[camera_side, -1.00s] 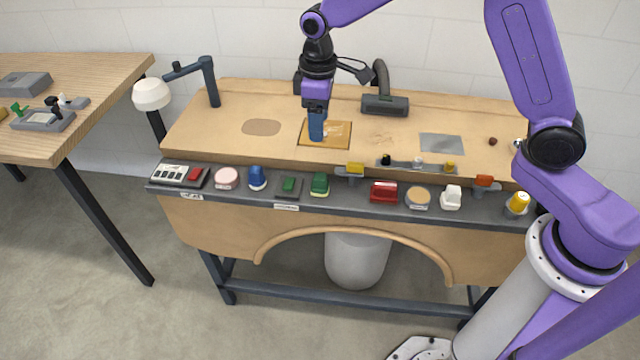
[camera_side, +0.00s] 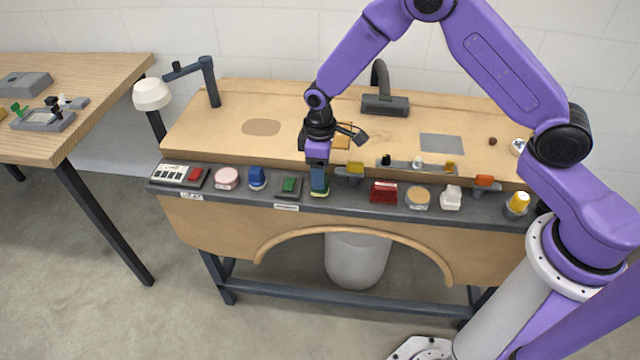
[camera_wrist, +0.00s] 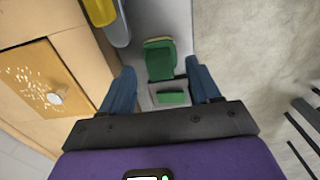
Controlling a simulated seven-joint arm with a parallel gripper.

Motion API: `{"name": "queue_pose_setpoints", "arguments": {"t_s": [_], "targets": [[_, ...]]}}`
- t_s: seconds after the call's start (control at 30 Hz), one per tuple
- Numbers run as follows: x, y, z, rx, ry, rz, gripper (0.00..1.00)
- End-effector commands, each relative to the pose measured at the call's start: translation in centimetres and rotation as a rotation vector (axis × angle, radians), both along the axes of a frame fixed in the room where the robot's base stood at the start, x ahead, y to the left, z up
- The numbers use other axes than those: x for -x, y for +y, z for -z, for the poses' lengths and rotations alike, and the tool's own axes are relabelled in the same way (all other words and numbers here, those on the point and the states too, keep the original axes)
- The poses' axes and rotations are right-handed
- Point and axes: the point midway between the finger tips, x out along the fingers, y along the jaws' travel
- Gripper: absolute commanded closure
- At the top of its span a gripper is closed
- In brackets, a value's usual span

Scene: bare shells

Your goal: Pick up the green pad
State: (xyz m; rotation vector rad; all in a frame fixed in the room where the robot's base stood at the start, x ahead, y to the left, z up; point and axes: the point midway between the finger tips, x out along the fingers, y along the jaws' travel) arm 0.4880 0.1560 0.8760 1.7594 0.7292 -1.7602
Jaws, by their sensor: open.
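The green pad (camera_wrist: 159,58) lies on the grey front shelf, with a paler edge on its lower part. In the wrist view it shows between and just beyond my blue fingers. My gripper (camera_side: 319,190) is open and points down over it, hiding most of it in the side view. The fingers (camera_wrist: 163,72) stand apart on either side, with nothing held between them. I cannot tell how much height is left between the fingertips and the pad. A smaller green piece (camera_side: 289,185) sits on a dark grey base just left of the pad; it also shows in the wrist view (camera_wrist: 173,98).
On the shelf (camera_side: 335,203), a blue block (camera_side: 257,178) and a pink round item (camera_side: 227,178) stand to the left. A yellow piece (camera_side: 355,169) on a grey holder is close on the right, then a red item (camera_side: 383,192).

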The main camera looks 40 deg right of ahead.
Motion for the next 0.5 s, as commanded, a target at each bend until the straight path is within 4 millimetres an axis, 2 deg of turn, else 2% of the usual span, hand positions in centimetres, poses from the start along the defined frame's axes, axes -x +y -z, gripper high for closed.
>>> {"name": "queue_pose_setpoints", "arguments": {"t_s": [0.03, 0.2, 0.47, 0.5], "targets": [[0.1, -0.1, 0.8, 0.001, 0.003, 0.001, 0.38], [0.1, 0.0, 2.3, 0.001, 0.001, 0.001, 0.38], [0.0, 0.0, 2.5, -0.001, -0.001, 0.001, 0.38], [0.0, 0.0, 2.5, -0.001, -0.001, 0.001, 0.45]]}}
